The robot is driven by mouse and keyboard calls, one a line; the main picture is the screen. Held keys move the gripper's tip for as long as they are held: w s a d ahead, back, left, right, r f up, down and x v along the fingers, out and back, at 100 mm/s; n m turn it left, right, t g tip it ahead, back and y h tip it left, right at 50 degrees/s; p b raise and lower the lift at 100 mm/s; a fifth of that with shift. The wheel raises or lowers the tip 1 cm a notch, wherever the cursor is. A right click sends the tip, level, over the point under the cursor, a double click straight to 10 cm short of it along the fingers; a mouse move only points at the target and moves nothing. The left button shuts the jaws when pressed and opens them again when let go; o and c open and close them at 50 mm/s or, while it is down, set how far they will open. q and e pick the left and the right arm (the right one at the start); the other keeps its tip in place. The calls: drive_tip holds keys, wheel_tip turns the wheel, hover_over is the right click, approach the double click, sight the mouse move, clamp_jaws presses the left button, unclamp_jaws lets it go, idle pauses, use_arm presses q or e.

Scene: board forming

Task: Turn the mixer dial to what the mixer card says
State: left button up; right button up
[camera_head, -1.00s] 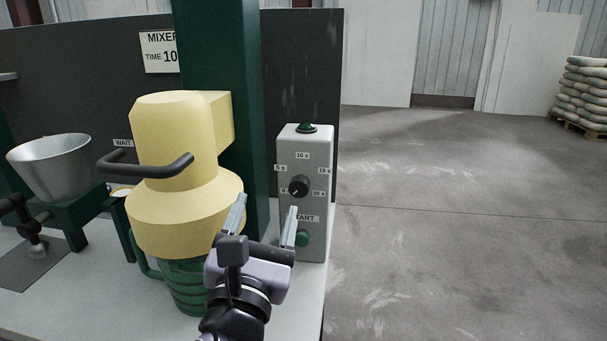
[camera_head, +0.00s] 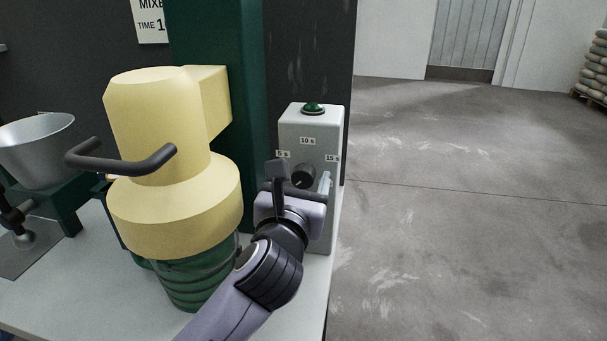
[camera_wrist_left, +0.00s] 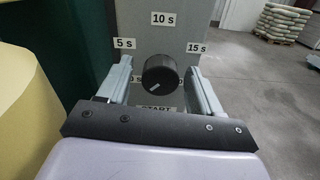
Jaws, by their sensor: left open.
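The mixer dial (camera_head: 303,175) is a round black knob on the grey control box (camera_head: 311,128). In the wrist view the dial (camera_wrist_left: 160,74) has its white pointer line toward the lower left, near the 0 label. Labels 5 s, 10 s and 15 s sit around it. My left gripper (camera_wrist_left: 160,70) is open, with one finger on each side of the dial and visible gaps. The head view shows my left gripper (camera_head: 300,182) in front of the box, hiding its lower part. The mixer card (camera_head: 152,18) is cut off, reading "TIME 1". My right gripper is out of view.
The cream mixer (camera_head: 165,130) with a dark handle (camera_head: 120,163) stands left of my arm, before a green column (camera_head: 215,40). A metal bowl (camera_head: 38,150) is farther left. A green lamp (camera_head: 313,108) tops the box. Open floor lies right.

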use_arm(q)
drive_tip(key=shift+w+d, duration=0.1)
drive_tip(key=shift+w, duration=0.5)
drive_tip(key=c, duration=1.1)
drive_tip(key=shift+o, duration=0.2)
